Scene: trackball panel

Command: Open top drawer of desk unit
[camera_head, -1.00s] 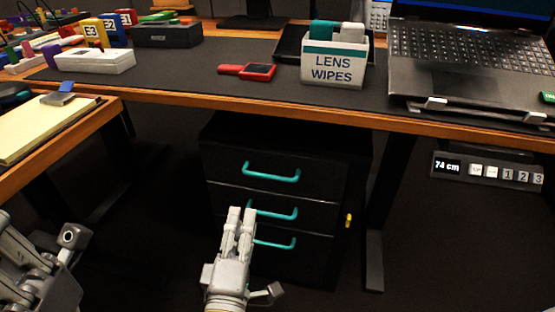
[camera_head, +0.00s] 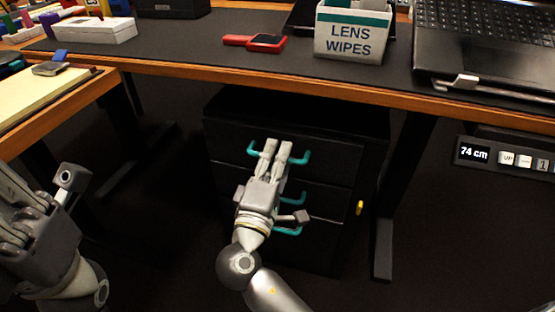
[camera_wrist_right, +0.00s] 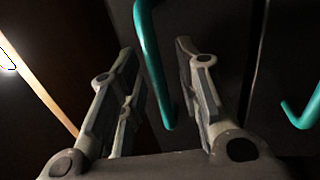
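The black desk unit (camera_head: 225,195) stands under the desk with its drawers shut. Its top drawer (camera_head: 335,165) has a teal handle (camera_head: 303,157), whose middle is hidden behind my right gripper. My right gripper (camera_head: 275,146) is at this handle, its two fingers apart. In the right wrist view, a teal handle (camera_wrist_right: 155,65) runs between the open fingers (camera_wrist_right: 160,65); I cannot tell whether they touch it. My left gripper (camera_head: 20,215) is at the lower left, away from the unit, and its finger state is unclear.
The desk edge (camera_head: 250,83) overhangs the unit. A yellow key (camera_head: 360,208) is on the unit's right side. A dark desk leg (camera_head: 385,240) stands to the right. The lens wipes box (camera_head: 350,45) is on the desk.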

